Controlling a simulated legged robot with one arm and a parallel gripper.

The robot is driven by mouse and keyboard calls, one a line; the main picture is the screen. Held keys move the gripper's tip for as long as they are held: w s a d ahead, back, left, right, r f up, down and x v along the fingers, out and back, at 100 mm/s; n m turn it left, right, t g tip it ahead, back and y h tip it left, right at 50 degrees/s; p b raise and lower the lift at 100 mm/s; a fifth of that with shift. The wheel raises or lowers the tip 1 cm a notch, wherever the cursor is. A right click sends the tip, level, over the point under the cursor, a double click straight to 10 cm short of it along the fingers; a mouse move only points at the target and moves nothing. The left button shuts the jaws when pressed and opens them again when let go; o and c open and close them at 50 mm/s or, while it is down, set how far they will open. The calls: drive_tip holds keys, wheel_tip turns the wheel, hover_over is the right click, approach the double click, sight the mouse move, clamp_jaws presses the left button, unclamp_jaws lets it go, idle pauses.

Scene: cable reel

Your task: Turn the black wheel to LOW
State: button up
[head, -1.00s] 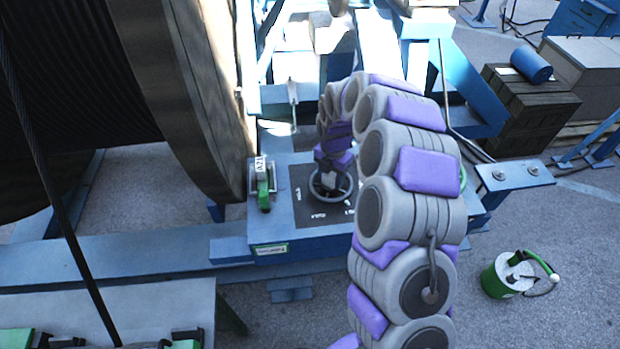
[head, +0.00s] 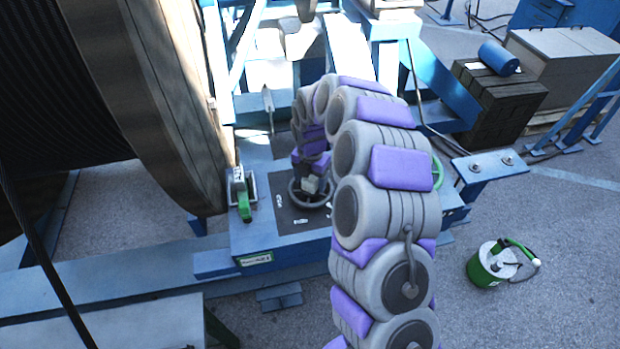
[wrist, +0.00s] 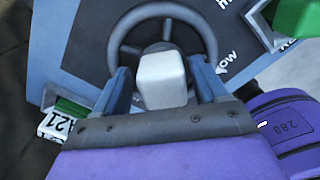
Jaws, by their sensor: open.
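The black wheel (head: 296,198) lies flat on a dark panel on the blue frame, with white marks around it. In the wrist view, the wheel's rim (wrist: 162,9) and spokes show at the top. A label ending in "OW" (wrist: 227,61) is printed right of the rim; its first letter is unclear. My gripper (head: 309,182) is over the wheel, pointing down. In the wrist view my gripper (wrist: 163,82) is open, one blue finger on each side of a pale block that hides the wheel's middle. I cannot tell whether the fingers touch the wheel.
A green lever (head: 243,207) with an A21 tag stands left of the panel. A green ring (head: 437,172) shows right of my arm. The large cable reel (head: 150,90) rises at the left. A green and white canister (head: 493,263) stands on the floor.

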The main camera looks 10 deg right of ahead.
drive_tip(key=shift+r, duration=0.1)
wheel_tip(320, 180, up, 17)
idle(0.5)
idle(0.4)
